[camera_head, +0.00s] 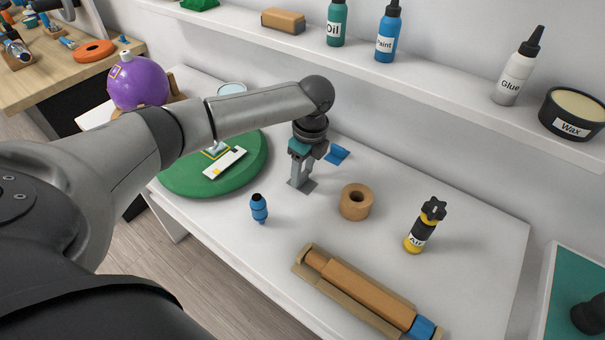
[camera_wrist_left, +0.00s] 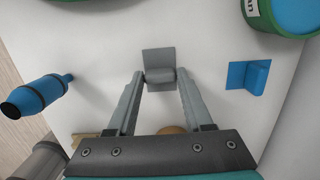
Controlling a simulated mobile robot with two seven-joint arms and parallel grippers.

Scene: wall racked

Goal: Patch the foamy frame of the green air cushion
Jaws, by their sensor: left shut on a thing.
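The green air cushion (camera_head: 255,165) is a round disc lying on the white table, partly hidden behind my left arm. A white strip with yellow and dark marks (camera_head: 225,163) lies on it. A small yellow-edged frame (camera_head: 208,154) shows beside the strip, mostly covered by the arm; I cannot make out foam. My left gripper (camera_head: 299,181) points down right of the cushion, at the table. It is shut on the raised tab of a grey patch (camera_wrist_left: 158,58), whose flat part is at table height. A folded blue patch (camera_head: 338,154) lies just behind; it also shows in the wrist view (camera_wrist_left: 247,77).
Near the gripper stand a small blue bottle (camera_head: 259,209), a brown tape roll (camera_head: 356,202) and a yellow-black air bottle (camera_head: 420,230). A long tray (camera_head: 300,262) lies at the front edge. A shelf (camera_head: 450,95) with bottles runs behind.

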